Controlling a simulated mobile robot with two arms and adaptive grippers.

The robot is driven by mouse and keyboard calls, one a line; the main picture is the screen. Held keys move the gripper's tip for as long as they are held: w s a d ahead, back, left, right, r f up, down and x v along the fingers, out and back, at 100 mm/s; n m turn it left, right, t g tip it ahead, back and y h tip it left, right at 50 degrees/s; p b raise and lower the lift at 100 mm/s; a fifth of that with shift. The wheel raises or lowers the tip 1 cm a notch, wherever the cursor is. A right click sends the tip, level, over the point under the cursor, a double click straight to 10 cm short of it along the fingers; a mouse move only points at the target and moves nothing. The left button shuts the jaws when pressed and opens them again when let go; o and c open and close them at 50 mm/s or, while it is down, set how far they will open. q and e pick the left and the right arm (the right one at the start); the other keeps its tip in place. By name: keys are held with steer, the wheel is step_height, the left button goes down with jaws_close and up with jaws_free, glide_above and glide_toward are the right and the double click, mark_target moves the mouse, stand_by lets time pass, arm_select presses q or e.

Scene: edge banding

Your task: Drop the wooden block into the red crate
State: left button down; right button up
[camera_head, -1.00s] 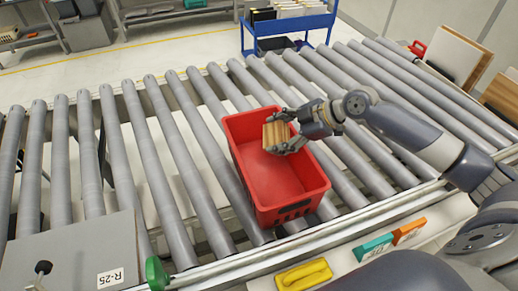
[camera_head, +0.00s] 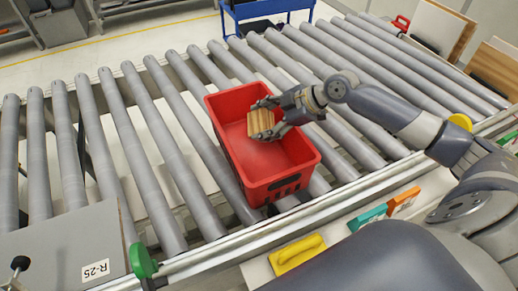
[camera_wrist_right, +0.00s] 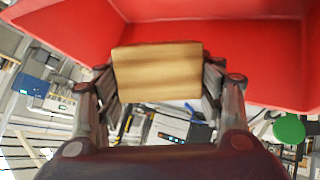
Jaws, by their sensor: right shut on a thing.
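The wooden block (camera_head: 260,122) is light brown with visible grain. My right gripper (camera_head: 272,117) is shut on it and holds it over the far part of the red crate (camera_head: 252,187). The crate is open-topped and stands on the roller conveyor. In the right wrist view the block (camera_wrist_right: 157,72) sits between the two fingers of my right gripper (camera_wrist_right: 160,88), with the red crate wall (camera_wrist_right: 235,40) behind it. Whether the block touches the crate floor cannot be told. My left gripper is not in view.
The grey rollers (camera_head: 120,150) run across the scene around the crate. Yellow (camera_head: 298,253), teal (camera_head: 367,218) and orange (camera_head: 403,201) items lie along the near ledge. A blue cart (camera_head: 265,10) stands behind.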

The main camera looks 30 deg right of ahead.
steer(key=o, duration=1.2)
steer(key=shift+s+d+r, duration=0.1)
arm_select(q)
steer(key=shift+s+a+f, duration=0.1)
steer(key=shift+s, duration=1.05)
arm_select(e)
steer(key=shift+v, duration=5.85)
